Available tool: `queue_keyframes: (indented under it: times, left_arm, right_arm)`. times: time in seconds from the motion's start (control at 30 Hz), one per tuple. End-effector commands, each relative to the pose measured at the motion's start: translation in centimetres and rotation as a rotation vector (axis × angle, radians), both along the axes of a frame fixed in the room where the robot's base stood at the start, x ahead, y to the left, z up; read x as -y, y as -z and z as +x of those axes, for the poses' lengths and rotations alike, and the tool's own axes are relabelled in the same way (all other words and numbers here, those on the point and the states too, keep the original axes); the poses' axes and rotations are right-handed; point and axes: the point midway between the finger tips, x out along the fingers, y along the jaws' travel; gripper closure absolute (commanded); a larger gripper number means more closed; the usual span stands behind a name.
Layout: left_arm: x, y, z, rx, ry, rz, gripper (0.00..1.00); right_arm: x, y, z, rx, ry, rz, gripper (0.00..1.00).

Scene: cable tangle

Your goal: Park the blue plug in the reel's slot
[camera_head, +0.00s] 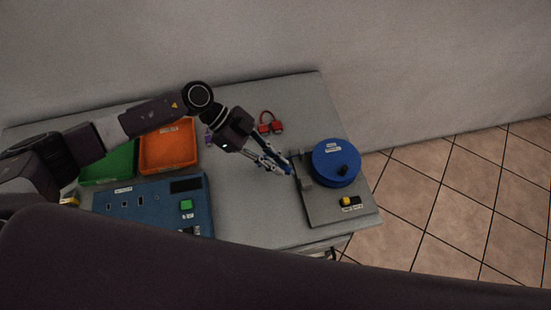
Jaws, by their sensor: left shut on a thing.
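My left gripper (284,167) reaches in from the left and is shut on the blue plug (288,169), of which only a small blue part shows. The plug is close to the left of the grey block; I cannot tell whether they touch. My right gripper is not in view.
An orange tray (168,168) and a green tray (120,150) stand at the left. A blue panel (150,216) with sockets and a green button lies in front of them. A red looped cable (265,127) lies behind my gripper. The table (245,208) is clear between panel and reel plate.

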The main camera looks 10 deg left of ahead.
Motion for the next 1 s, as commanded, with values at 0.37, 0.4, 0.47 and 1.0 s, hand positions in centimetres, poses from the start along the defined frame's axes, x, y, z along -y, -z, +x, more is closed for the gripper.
queue_keyframes:
  times: [0.37, 0.4, 0.47, 1.0]
  left_arm:
    - [0.6, 2.5, -2.6, -0.017, -0.202, -0.013, 1.00]
    - [0.5, 2.6, -2.8, -0.017, -0.227, -0.015, 1.00]
    - [0.4, 2.9, -3.2, -0.018, -0.263, -0.015, 1.00]
    - [-3.0, 4.5, -5.9, -0.001, -0.560, -0.001, 1.00]
  right_arm:
    - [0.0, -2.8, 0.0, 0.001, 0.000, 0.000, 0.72]
    - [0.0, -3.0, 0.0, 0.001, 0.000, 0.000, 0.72]
    - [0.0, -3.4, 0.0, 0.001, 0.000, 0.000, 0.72]
    - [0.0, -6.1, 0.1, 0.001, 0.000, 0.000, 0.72]
